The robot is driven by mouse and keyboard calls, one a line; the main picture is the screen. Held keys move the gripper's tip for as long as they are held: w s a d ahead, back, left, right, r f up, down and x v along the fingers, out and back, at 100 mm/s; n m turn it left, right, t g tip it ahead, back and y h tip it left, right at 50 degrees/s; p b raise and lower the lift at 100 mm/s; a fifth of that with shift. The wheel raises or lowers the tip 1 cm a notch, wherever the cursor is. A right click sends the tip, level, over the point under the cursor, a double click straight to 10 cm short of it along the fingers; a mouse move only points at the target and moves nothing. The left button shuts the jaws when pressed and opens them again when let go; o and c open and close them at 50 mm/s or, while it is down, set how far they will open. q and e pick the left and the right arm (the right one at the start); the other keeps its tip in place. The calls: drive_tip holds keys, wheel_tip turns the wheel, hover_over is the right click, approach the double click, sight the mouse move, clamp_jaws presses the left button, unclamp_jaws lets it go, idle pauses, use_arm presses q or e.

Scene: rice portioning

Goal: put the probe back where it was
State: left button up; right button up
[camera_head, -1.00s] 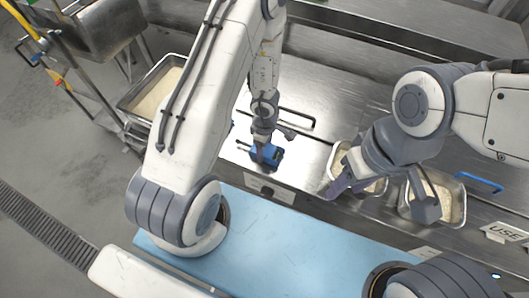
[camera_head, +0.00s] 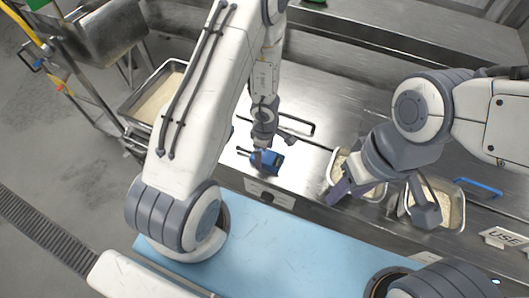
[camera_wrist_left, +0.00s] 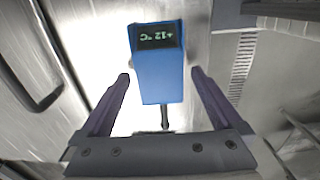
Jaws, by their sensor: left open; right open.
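The probe is a blue box-shaped thermometer (camera_head: 270,161) on the steel counter, just below my left gripper in the head view. In the left wrist view the blue probe (camera_wrist_left: 160,85) shows a display reading +12 °C and a thin dark stem pointing towards the gripper base. My left gripper (camera_wrist_left: 160,74) is open, with one finger on each side of the probe's stem end and visible gaps to both. My right gripper (camera_head: 382,200) is open over the rice trays, with a finger near each tray. Whether the probe lies flat is hard to tell.
Two metal rice trays (camera_head: 462,212) sit at the counter's front right. A larger rice pan (camera_head: 133,101) stands at the left. A dark bar handle (camera_head: 311,129) lies behind the probe, and a blue handle (camera_head: 478,187) is at the right. A light blue board (camera_head: 285,245) runs along the front.

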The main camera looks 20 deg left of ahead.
wheel_tip(320, 180, up, 11)
drive_tip(key=p, duration=1)
